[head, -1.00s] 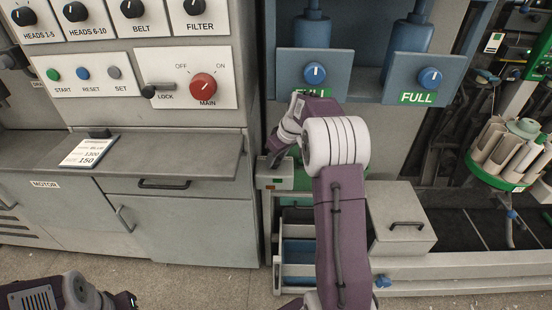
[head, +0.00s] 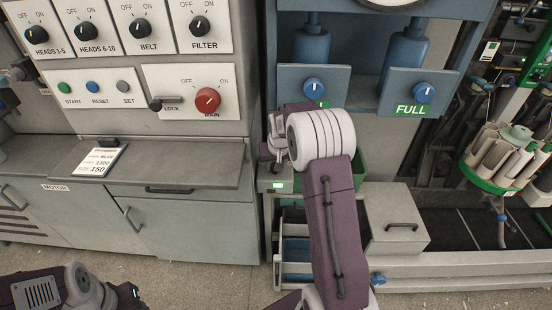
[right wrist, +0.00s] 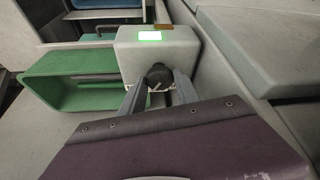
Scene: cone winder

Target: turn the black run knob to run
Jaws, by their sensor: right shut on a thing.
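The black run knob (right wrist: 159,73) is on the front of a small pale grey box (right wrist: 185,48) in the right wrist view. A lit green lamp (right wrist: 150,36) is on the same box, just above the knob. My right gripper (right wrist: 160,84) is shut on the knob, with one finger on each side. The fingers hide part of the knob, so I cannot read its pointer.
A green bin (right wrist: 75,85) is beside the box. A grey lidded box (head: 398,215) stands right of my right arm. The control panel with a red main knob (head: 207,100) and a shelf with a card (head: 94,161) are at the left.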

